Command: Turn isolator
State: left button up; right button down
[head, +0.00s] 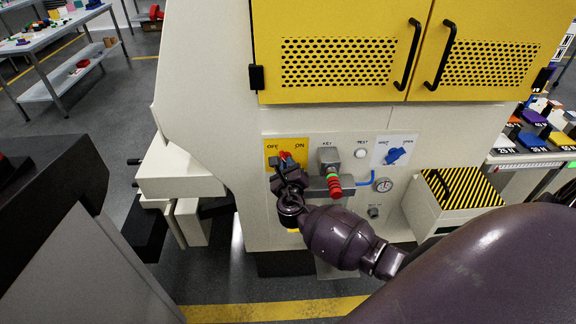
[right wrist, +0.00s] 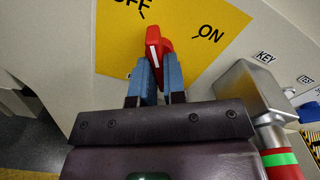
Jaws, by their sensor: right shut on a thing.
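The isolator is a red handle (right wrist: 158,50) with a white stripe on a yellow plate (right wrist: 115,48) marked OFF at left and ON at right. In the right wrist view the handle tilts slightly and stands between the two marks. My right gripper (right wrist: 155,82) has its blue-grey fingers shut on the handle, one on each side. In the head view the red handle (head: 285,155) shows just above my right gripper (head: 281,168), which hides the lower part of the plate (head: 272,146). My left gripper is not in view.
Right of the plate are a grey KEY box (head: 329,158) with a red and green stack (head: 334,186) below it, a white TEST button (head: 361,154) and a blue knob (head: 396,155). Yellow doors (head: 335,45) are above. A striped box (head: 462,188) stands at right.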

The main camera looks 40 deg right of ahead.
jog(key=m, duration=0.3)
jog(key=shift+f+m, duration=0.1)
jog(key=shift+m, duration=0.2)
jog(key=m+b, duration=0.1)
jog(key=m, duration=0.3)
jog(key=shift+a+m+b, duration=0.15)
jog(key=shift+m+b, duration=0.15)
jog(key=m+b, duration=0.1)
jog(key=m, duration=0.1)
jog(key=shift+f+m, duration=0.1)
jog(key=shift+m, duration=0.3)
jog(key=m+b, duration=0.1)
jog(key=m, duration=0.2)
jog(key=shift+w, duration=0.1)
jog(key=shift+m, duration=0.7)
jog(key=shift+r+b, duration=0.2)
jog(key=shift+b, duration=0.1)
jog(key=c, duration=1.2)
grip_release()
